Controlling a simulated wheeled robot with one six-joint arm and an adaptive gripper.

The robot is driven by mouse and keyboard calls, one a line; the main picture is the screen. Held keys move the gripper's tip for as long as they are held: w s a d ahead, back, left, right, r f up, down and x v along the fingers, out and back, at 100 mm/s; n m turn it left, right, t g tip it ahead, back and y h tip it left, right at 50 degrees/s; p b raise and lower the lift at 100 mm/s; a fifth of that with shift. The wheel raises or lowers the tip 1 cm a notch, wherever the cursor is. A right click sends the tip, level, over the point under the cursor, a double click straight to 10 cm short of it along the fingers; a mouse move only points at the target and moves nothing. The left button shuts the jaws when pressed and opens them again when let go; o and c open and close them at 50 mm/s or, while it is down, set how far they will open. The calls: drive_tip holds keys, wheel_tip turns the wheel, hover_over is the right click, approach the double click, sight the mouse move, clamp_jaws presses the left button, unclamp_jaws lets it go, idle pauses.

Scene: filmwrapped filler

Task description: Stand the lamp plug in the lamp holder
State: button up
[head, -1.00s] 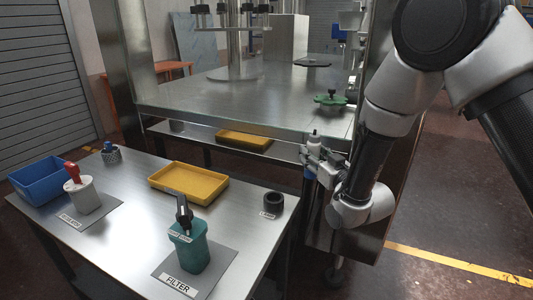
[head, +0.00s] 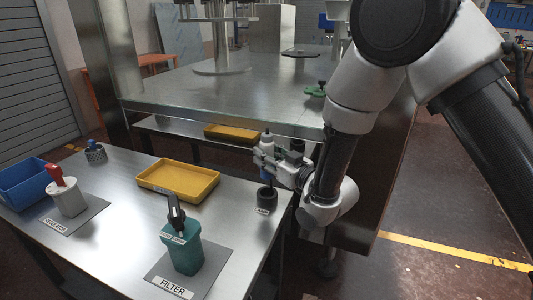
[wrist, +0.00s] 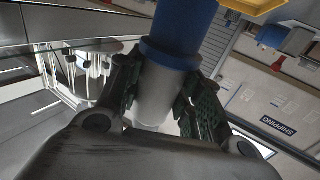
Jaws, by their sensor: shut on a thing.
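The lamp plug (head: 266,175) has a blue lower part and a pale upper part, and looks close to upright. My gripper (head: 265,157) is shut on its pale part. The wrist view shows the gripper's fingers (wrist: 160,98) on both sides of the plug, with its blue collar and body (wrist: 180,30) beyond them. The lamp holder (head: 266,200) is a short dark cup with a small label at the right side of the steel table. The plug's blue end is just over the holder; whether they touch, I cannot tell.
A yellow tray (head: 180,181) lies left of the holder. A teal filter container (head: 183,252) with a black handle stands in front. A white container with a red handle (head: 66,196) and a blue bin (head: 25,180) are farther left. A large steel bench (head: 230,100) stands behind.

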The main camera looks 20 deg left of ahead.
drive_tip(key=shift+f, duration=4.45)
drive_tip(key=shift+f, duration=0.4)
drive_tip(key=o, duration=1.3)
drive_tip(key=shift+d, duration=0.1)
